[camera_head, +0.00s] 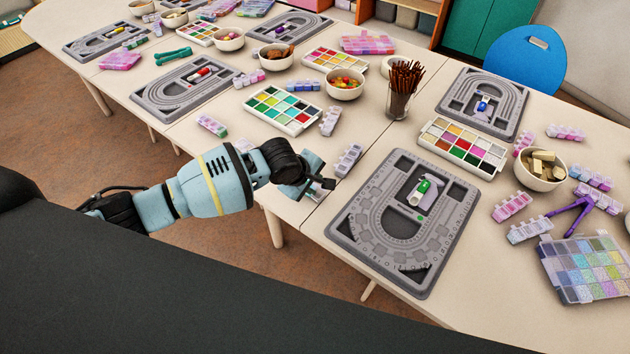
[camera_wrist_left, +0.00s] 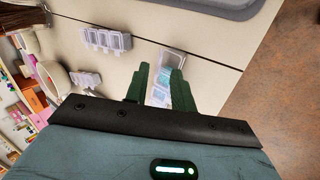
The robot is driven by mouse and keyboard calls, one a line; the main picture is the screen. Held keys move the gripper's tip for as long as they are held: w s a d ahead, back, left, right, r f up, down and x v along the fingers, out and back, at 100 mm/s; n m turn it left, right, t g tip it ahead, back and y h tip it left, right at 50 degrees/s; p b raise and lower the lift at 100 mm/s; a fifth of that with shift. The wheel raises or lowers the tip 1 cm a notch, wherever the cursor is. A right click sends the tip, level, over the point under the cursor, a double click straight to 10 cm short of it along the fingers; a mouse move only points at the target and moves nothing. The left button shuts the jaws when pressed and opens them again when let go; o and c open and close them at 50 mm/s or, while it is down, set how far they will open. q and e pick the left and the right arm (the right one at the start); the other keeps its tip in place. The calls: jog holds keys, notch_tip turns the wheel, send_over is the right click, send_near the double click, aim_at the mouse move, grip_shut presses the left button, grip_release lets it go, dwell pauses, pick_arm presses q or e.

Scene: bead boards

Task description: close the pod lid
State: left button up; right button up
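A small clear, pale pod strip (camera_wrist_left: 162,76) lies on the table near the front edge, seen between and past my left fingers in the left wrist view. It shows a bluish part, and a clear flap at its far end looks raised, but the fingers hide much of it. In the head view my left gripper (camera_head: 322,184) is over the table's front edge and mostly covers this pod. In the left wrist view the two dark green fingers of my left gripper (camera_wrist_left: 160,84) stand apart with a gap between them. My right gripper is in neither view.
Another pod strip (camera_head: 349,159) lies just beyond my gripper, and one more (camera_head: 330,121) farther back. A grey bead board (camera_head: 345,215) lies to the right. A paint palette (camera_head: 283,110) and a cup of brown sticks (camera_head: 398,104) stand behind.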

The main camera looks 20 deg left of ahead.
pick_arm(q)
jog(key=shift+w, duration=0.1)
grip_shut()
